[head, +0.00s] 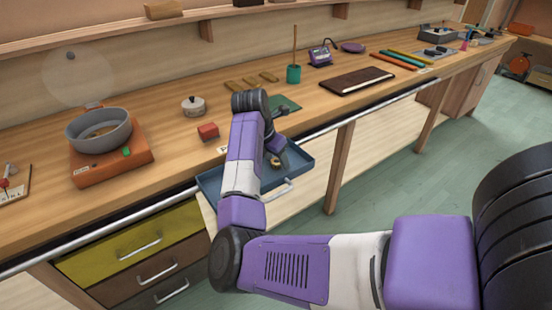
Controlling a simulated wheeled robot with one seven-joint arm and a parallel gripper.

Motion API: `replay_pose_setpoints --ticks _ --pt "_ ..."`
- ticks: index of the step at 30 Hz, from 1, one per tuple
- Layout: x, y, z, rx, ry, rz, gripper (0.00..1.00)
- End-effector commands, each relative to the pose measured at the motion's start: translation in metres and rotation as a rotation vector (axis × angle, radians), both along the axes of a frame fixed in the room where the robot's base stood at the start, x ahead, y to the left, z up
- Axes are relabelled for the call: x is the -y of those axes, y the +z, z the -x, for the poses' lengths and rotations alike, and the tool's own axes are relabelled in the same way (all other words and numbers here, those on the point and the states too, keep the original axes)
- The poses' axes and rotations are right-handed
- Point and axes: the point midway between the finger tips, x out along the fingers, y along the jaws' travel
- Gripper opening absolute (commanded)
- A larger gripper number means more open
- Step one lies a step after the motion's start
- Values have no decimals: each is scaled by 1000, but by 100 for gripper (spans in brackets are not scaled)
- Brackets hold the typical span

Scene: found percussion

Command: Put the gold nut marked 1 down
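My gripper (277,158) points down at the open blue drawer (210,182) under the worktop's front edge. A small gold thing (275,161), likely the gold nut, shows at the gripper's tip. It is too small to read a mark on it. I cannot tell whether the fingers are closed on it or whether it touches the drawer floor. My arm hides much of the drawer's left and middle.
A green mat (286,103) lies on the worktop behind my gripper. A red block (208,131), a lidded pot (193,106), a green cup (293,74) and a dark book (358,80) stand around it. An orange scale with a grey pan (98,133) is at left.

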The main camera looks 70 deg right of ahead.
Motion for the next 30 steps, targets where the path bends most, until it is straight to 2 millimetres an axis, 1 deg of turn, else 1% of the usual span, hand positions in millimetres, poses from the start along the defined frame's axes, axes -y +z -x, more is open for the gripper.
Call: replay_pose_setpoints --ticks 5,8,11,21,25,30 --pt "0 1 0 0 0 0 54" --pt "-1 6 -1 1 -1 0 54" --pt "-6 19 -3 3 0 2 54" --pt "-31 82 -11 5 0 0 54" --pt "-38 100 -12 3 0 1 54" --pt "-43 112 -13 1 0 -1 54"
